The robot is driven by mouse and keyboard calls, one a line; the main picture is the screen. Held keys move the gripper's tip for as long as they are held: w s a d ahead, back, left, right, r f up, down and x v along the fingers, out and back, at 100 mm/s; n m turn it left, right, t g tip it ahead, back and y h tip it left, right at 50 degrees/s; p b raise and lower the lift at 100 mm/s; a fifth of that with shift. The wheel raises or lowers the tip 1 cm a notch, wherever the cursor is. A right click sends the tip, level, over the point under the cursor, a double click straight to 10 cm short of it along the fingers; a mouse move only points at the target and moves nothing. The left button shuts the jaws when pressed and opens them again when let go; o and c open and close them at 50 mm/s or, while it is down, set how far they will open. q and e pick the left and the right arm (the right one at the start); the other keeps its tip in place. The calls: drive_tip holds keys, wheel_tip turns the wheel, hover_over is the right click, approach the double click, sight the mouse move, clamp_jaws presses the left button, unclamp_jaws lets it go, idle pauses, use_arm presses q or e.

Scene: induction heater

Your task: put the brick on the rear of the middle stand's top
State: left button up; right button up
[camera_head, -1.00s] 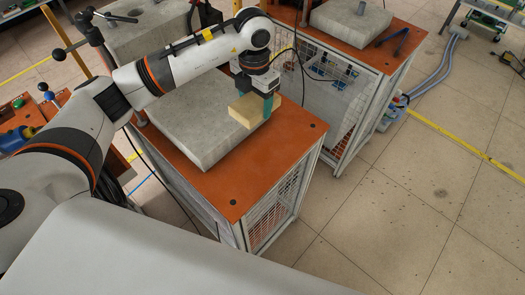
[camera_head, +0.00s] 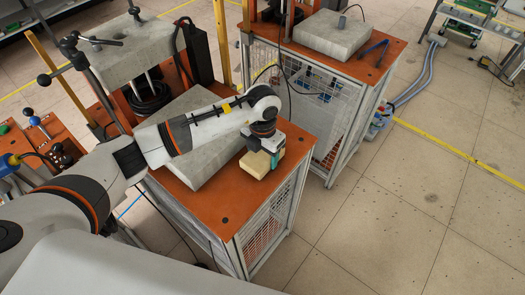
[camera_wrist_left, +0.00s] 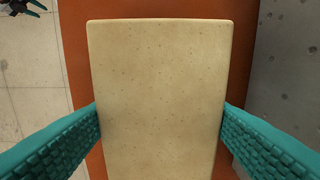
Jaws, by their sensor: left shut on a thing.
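The brick (camera_head: 255,164) is pale yellow and block-shaped. My left gripper (camera_head: 267,161) is shut on it, with teal fingers on opposite sides; the wrist view shows the brick (camera_wrist_left: 158,90) between both fingers. The middle stand's top (camera_head: 215,202) is orange, with a large grey concrete slab (camera_head: 195,170) on it. In the head view the brick appears over bare orange top beside the slab, near the stand's right edge. I cannot tell whether it touches the top. My right gripper is not in view.
A further concrete block (camera_head: 130,55) stands at the back left. Bare orange top lies toward the front corner. Open tiled floor (camera_head: 400,220) is at right.

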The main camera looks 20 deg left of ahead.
sight(263, 154)
use_arm(q)
drive_tip(key=shift+f, duration=0.2)
drive_tip(key=o, duration=1.1)
drive_tip(key=shift+o, duration=0.2)
drive_tip(key=shift+r, duration=0.1)
drive_tip(key=shift+r, duration=0.5)
wheel_tip(263, 154, up, 11)
drive_tip(key=b, duration=0.2)
drive_tip(key=shift+r+b, duration=0.15)
drive_tip(key=shift+b, duration=0.25)
